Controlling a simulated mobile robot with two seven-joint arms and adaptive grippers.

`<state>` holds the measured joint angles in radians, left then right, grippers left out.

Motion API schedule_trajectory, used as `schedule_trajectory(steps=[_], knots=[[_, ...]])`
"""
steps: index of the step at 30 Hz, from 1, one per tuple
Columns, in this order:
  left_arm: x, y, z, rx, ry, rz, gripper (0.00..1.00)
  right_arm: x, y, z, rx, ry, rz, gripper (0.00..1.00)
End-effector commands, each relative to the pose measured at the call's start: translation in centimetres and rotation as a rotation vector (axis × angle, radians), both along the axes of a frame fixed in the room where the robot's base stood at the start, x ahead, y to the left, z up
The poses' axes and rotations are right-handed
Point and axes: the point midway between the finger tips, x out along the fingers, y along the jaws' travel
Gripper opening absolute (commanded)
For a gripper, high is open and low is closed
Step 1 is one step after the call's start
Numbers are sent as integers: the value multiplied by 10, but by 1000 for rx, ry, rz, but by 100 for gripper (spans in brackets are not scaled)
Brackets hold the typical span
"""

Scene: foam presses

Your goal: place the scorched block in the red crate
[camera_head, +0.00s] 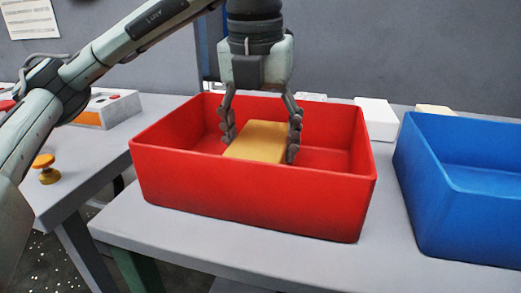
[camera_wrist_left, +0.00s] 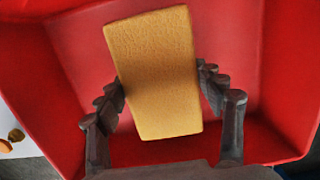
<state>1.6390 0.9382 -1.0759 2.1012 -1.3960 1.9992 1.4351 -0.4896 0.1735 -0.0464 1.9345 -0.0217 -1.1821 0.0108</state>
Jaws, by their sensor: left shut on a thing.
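A golden-brown block (camera_head: 260,141) is between the fingers of my left gripper (camera_head: 259,143), inside the opening of the red crate (camera_head: 250,205). The left gripper is shut on the block. I cannot tell whether the block touches the crate floor. My right gripper is not in view.
A blue crate (camera_head: 470,195) stands to the right of the red crate on the grey table (camera_head: 250,248). A white block (camera_head: 377,118) and a pale yellow block (camera_head: 434,110) lie behind. An orange-topped knob (camera_head: 45,165) stands on the left table.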

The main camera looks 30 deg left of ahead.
Motion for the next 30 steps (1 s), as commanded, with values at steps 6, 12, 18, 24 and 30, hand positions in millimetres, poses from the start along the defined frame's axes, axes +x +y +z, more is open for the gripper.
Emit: schedule_trajectory(steps=[6,12,18,24,30], knots=[[0,1,-11,-1,-2,1,44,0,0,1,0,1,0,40],[0,1,-12,0,-2,1,44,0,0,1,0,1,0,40],[0,1,-14,0,-2,1,69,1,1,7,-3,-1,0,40],[0,1,-14,0,-1,1,89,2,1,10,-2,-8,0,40],[0,1,-14,0,-1,1,89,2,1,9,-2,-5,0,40]])
